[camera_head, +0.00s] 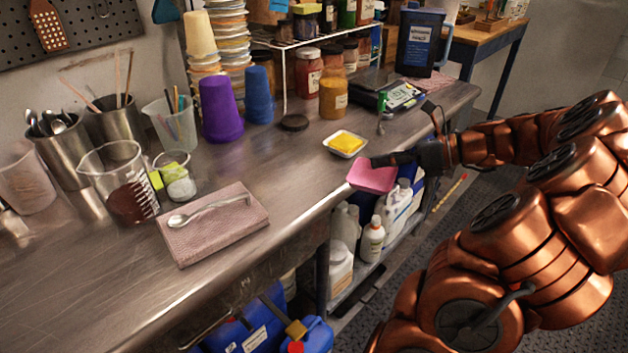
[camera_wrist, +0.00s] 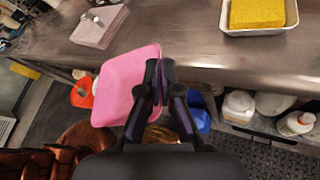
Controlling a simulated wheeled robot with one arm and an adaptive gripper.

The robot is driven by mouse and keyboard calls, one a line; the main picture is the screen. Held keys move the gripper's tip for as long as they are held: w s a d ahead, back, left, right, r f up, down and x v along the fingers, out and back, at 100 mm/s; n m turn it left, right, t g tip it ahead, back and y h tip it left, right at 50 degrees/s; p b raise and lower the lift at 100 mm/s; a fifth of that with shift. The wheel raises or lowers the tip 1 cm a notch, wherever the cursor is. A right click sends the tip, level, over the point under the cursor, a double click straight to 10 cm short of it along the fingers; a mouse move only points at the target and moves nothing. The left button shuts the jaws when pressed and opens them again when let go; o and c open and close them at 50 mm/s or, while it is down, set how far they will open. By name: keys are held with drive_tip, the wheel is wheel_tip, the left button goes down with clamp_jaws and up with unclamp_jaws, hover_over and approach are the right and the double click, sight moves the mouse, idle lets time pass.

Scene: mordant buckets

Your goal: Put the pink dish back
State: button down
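The pink dish (camera_head: 371,177) is a small square dish held out at the front edge of the steel bench (camera_head: 290,185). My gripper (camera_head: 377,161) is shut on the dish's rim. In the wrist view the dish (camera_wrist: 125,85) hangs tilted to the left of the fingers (camera_wrist: 158,75), over the gap in front of the bench. The fingertips pinch its right edge. A white dish (camera_head: 346,144) holding a yellow block (camera_head: 348,141) sits on the bench just behind; it also shows at the upper right of the wrist view.
A pink folded cloth (camera_head: 205,235) with a spoon (camera_head: 205,212) lies at front left. Purple cups (camera_head: 220,110), an ochre jar (camera_head: 333,95) and a scale (camera_head: 395,97) stand farther back. Bottles (camera_head: 372,240) fill the shelf below. Bare bench lies left of the white dish.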

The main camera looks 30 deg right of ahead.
drive_tip(key=shift+s, duration=0.2)
drive_tip(key=shift+w+a, duration=0.1)
drive_tip(key=shift+w, duration=0.15)
hover_over(324, 165)
drive_tip(key=shift+s+d+f, duration=0.2)
drive_tip(key=shift+s+f, duration=0.1)
drive_tip(key=shift+f, duration=0.35)
drive_tip(key=shift+w+a+f, duration=0.1)
drive_tip(key=shift+w+f, duration=0.1)
drive_tip(key=shift+f, duration=0.7)
drive_tip(key=shift+w+a+f, duration=0.1)
drive_tip(key=shift+w+f, duration=0.05)
drive_tip(key=shift+f, duration=0.75)
drive_tip(key=c, duration=1.6)
unclamp_jaws()
drive_tip(key=shift+f, duration=0.1)
